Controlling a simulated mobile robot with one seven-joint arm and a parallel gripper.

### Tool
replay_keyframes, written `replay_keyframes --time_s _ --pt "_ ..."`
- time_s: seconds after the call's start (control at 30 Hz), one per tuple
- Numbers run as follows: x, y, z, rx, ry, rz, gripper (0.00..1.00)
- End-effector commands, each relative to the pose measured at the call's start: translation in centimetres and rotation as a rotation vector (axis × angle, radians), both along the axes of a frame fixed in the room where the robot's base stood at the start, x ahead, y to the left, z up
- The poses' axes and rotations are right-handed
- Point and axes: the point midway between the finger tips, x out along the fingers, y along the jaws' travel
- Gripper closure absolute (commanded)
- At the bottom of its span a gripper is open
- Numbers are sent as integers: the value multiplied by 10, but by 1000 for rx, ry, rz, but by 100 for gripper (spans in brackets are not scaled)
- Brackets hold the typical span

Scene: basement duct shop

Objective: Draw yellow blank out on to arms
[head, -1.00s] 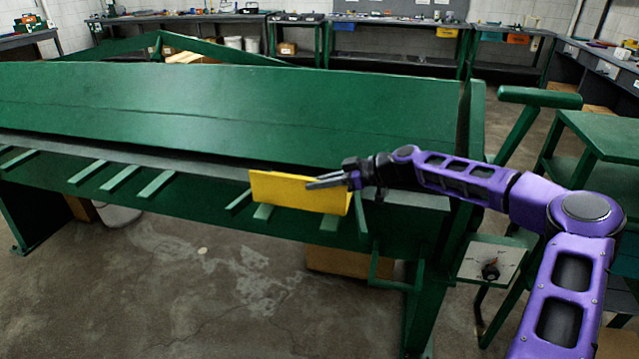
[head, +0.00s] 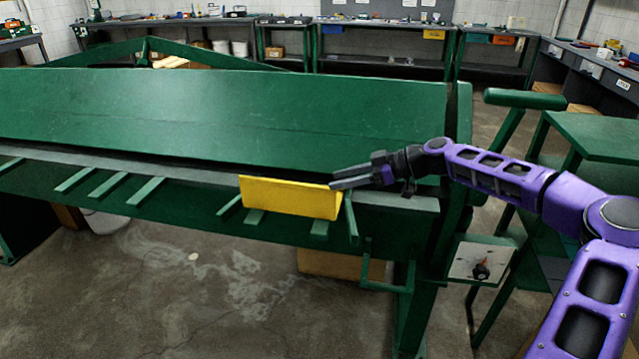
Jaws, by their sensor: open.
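The yellow blank (head: 290,197) is a flat rectangular sheet at the front edge of the green machine (head: 240,115). It lies over several short green arms (head: 229,207) that jut out from the front, and their ends show below its near edge. Its far edge is at the grey strip (head: 395,199) along the machine front. I cannot tell how flat it lies. My gripper (head: 337,183) is open and empty at the right end of the blank. Its fingertips point left and overlap the blank's far right corner in the picture; whether they touch is unclear.
More bare arms (head: 108,185) stick out to the left. A control box (head: 480,259) hangs at the machine's right leg. A green stand (head: 590,145) is at the right. A cardboard box (head: 343,264) sits under the machine. The concrete floor in front is clear.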

Motion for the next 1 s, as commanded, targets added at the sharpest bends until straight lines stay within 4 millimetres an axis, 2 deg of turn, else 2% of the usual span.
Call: replay_keyframes --time_s 0.03,0.2,0.4,0.83,1.0 --pt "-3 -13 6 -1 0 -4 53" --pt "-13 -43 19 -2 0 -3 53" --pt "-19 -64 28 0 0 0 53" --pt "-21 -68 30 -1 1 1 53" --pt "-15 -54 33 -30 7 0 53"
